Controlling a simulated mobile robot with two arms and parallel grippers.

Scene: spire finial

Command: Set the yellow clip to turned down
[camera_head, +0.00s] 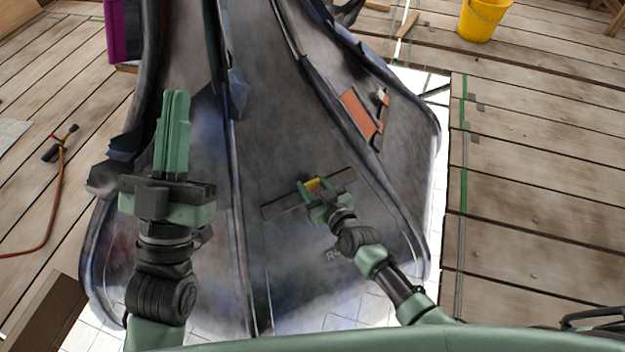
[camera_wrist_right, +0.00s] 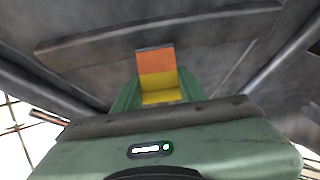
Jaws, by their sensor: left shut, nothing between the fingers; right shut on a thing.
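The yellow clip (camera_head: 314,184) is on the dark grey sloping panel of the spire, at a flat dark bar (camera_head: 283,204). My right gripper (camera_head: 318,189) is shut on the clip. In the right wrist view the yellow clip (camera_wrist_right: 160,92) sits between the green fingers (camera_wrist_right: 158,88), with an orange face above it. The bar (camera_wrist_right: 110,45) runs behind them. The fingers hide part of the clip, and I cannot tell which way it is turned. My left gripper (camera_head: 174,125) is shut and empty, pointing up over the left part of the spire, away from the clip.
An orange plate (camera_head: 360,114) with a small pale-topped fitting (camera_head: 382,98) is up and right on the spire. Raised dark ribs (camera_head: 238,190) divide the panels. A yellow bucket (camera_head: 481,18) stands on the planks at the back right. A red hose (camera_head: 58,195) lies at left.

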